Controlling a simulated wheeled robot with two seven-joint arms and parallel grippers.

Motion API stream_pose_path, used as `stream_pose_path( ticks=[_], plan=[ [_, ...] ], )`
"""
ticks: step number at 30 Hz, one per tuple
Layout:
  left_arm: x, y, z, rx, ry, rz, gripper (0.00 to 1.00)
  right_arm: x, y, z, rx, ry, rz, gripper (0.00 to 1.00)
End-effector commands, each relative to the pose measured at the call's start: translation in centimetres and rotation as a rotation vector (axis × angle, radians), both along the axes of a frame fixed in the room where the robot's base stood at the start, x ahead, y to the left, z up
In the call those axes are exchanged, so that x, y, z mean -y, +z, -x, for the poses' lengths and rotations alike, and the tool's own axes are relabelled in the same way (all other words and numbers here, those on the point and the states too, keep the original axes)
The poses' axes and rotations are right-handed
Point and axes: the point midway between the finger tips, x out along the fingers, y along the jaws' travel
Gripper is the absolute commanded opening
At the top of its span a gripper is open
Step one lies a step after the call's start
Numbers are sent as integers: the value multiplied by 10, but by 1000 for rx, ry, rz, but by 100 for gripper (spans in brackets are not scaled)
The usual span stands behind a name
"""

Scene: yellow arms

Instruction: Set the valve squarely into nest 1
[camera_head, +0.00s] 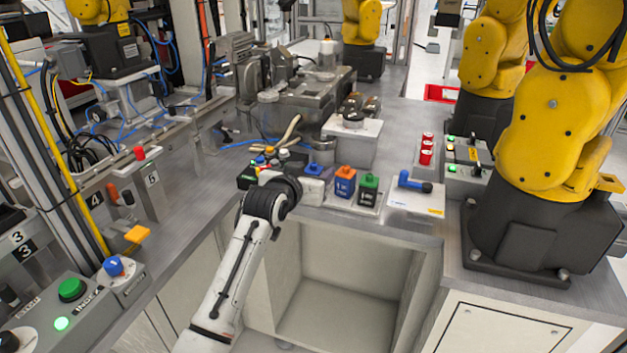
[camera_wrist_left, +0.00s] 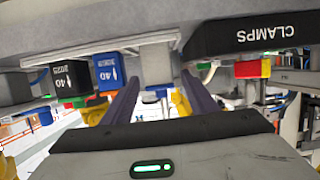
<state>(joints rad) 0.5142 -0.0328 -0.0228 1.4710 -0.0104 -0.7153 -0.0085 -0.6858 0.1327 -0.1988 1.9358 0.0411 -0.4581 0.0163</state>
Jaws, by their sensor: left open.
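My left gripper (camera_head: 308,187) is low over the near bench edge, by a row of small blocks. In the left wrist view its two dark fingers (camera_wrist_left: 160,98) stand apart, one each side of a pale grey block with a blue cap (camera_wrist_left: 160,92); I cannot tell if they touch it. Its blue cap (camera_head: 313,169) shows in the head view. A metal fixture on a pale block (camera_head: 352,140) stands behind the row, with small round metal parts on top. I cannot make out for certain which part is the valve, nor any label for nest 1.
A blue block with an orange cap (camera_head: 345,187) and a dark block with a green cap (camera_head: 368,190) stand to the right. A blue and black tool (camera_head: 415,184) lies on a white sheet beyond. The black CLAMPS box (camera_wrist_left: 243,35) has coloured buttons. Yellow robot arms stand right.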

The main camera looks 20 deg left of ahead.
Motion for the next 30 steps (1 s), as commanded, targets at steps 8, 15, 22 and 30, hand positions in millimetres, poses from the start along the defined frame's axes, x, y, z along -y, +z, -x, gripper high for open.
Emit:
stream_pose_path(
  ticks=[8, 15, 22, 30],
  plan=[
    [0, -3, -8, 0, 0, 0, 53, 0, -1, 0, -2, 0, 0, 62],
    [0, -3, -8, 0, 0, 0, 28, 0, -1, 0, -2, 0, 0, 62],
    [0, -2, -8, 2, 0, 0, 3, 0, 0, 0, -1, 0, 0, 62],
    [0, 16, -9, 6, 0, 0, 3, 0, 2, 0, 0, -1, -1, 62]
  ],
)
